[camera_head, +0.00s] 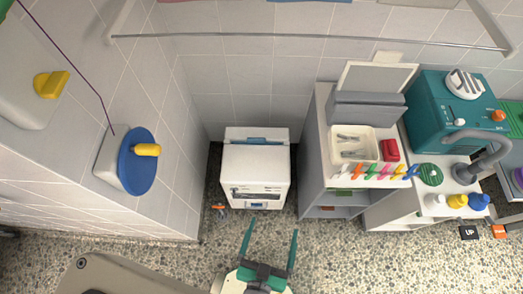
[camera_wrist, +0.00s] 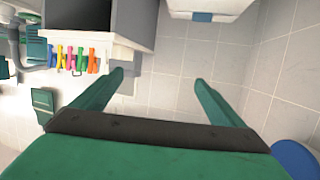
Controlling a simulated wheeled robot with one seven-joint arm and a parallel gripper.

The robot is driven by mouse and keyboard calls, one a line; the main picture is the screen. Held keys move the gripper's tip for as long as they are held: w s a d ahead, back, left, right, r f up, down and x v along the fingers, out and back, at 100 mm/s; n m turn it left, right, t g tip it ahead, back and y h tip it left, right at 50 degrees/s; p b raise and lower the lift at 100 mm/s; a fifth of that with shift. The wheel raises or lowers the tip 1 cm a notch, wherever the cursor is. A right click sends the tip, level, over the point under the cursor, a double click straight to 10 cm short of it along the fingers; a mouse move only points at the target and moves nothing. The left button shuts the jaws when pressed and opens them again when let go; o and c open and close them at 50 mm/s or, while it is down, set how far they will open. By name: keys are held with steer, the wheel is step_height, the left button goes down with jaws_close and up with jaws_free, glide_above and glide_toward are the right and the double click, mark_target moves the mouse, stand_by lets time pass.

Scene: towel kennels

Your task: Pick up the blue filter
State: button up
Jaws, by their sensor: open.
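A blue strip, which looks like the blue filter (camera_head: 258,140), lies in the rear top edge of the white machine (camera_head: 255,165) against the back wall. Only its narrow upper part shows. My gripper (camera_head: 271,228) is open and empty over the floor in front of the machine, apart from the filter. In the wrist view my gripper's fingers (camera_wrist: 159,78) are spread with only tiled wall between them. The white machine (camera_wrist: 205,5) is cut off at the top there, with a small blue patch that I cannot identify for certain.
At right, a counter holds a cream tray (camera_head: 353,157), coloured clips, a red box (camera_head: 390,150), a teal machine (camera_head: 455,100) and bottles. At left, a blue disc (camera_head: 140,162) with a yellow handle protrudes. A rail (camera_head: 300,36) spans the back wall. Speckled floor is open in front.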

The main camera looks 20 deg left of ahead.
steer(key=w+a+f+n+g+y, duration=0.1)
steer(key=w+a+f, duration=0.2)
steer(key=w+f, duration=0.35)
steer(key=w+a+f+y, duration=0.1)
steer(key=w+a+f, duration=0.3)
steer(key=w+f, duration=0.25)
steer(key=w+a+f, duration=0.2)
steer(key=w+a, duration=0.1)
steer(key=w, duration=0.2)
steer(key=w+a+f+n+g, duration=0.1)
steer(key=w+a+f, duration=0.1)
steer(key=w, duration=0.4)
steer(key=w+a+f+n+y, duration=0.1)
steer(key=w+a+f, duration=0.1)
steer(key=w, duration=0.4)
steer(key=shift+a+f+g, duration=0.2)
steer(key=shift+a+g, duration=0.1)
steer(key=shift+a, duration=0.6)
steer(key=shift+w+a+f, duration=0.1)
steer(key=shift+w+a, duration=0.05)
steer(key=shift+w, duration=0.25)
glide_toward(256, 140)
steer(key=x, duration=0.2)
steer(key=shift+w, duration=0.45)
steer(key=shift+x, duration=2.65)
steer(key=shift+s+f, duration=0.15)
steer(key=c, duration=1.5)
